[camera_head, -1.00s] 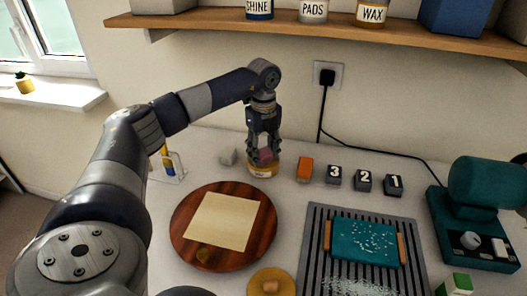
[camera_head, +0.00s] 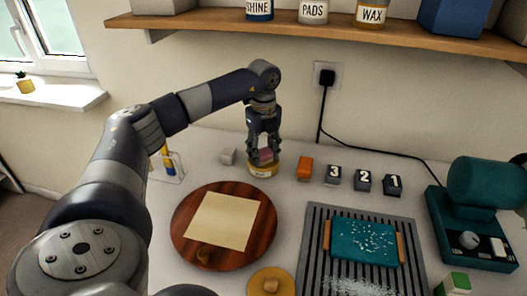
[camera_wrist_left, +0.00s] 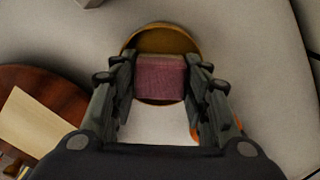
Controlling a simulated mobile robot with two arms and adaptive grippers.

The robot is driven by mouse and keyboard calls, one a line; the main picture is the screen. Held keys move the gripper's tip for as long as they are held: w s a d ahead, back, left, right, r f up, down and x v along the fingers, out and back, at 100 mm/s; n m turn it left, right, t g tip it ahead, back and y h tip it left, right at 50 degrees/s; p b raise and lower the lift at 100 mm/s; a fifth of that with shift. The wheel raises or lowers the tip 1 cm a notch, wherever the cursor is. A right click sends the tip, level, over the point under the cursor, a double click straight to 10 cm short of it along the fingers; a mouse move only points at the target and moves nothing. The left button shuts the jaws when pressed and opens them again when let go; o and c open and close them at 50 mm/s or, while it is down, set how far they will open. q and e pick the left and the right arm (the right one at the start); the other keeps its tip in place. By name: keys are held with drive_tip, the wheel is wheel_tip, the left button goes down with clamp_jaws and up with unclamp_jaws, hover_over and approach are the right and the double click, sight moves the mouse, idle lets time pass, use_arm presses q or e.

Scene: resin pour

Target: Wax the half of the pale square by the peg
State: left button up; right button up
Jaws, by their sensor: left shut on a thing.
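The pale square (camera_head: 224,221) lies flat on a round reddish-brown wooden board (camera_head: 180,226). A small dark amber peg (camera_head: 204,254) stands at the board's near edge, by the square's near side. My left gripper (camera_head: 264,150) points down, shut on a pinkish pad (camera_head: 265,156). The pad is over an open round tin (camera_head: 262,172) with a yellowish label, behind and right of the board. In the left wrist view the pad (camera_wrist_left: 160,78) sits between the fingers and covers part of the tin's amber inside (camera_wrist_left: 160,40). Whether it touches the contents is unclear. My right gripper is not in view.
An orange block (camera_head: 305,168) and numbered dark blocks (camera_head: 364,181) stand right of the tin. A grey block (camera_head: 228,156) is to its left. A ribbed grey mat (camera_head: 314,250) with a teal piece (camera_head: 365,243) lies right of the board. A teal machine (camera_head: 482,210) stands far right.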

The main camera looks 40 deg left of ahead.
sight(263, 151)
use_arm(q)
drive_tip(key=shift+s+d+f, duration=0.1)
drive_tip(key=shift+s+f, duration=0.05)
drive_tip(key=shift+f, duration=0.15)
wheel_tip(263, 151, up, 2)
drive_tip(key=shift+r+p, duration=0.2)
drive_tip(key=shift+p, duration=0.9)
drive_tip(key=r+p, duration=0.4)
drive_tip(key=shift+w+r, duration=0.2)
drive_tip(key=shift+r, duration=0.35)
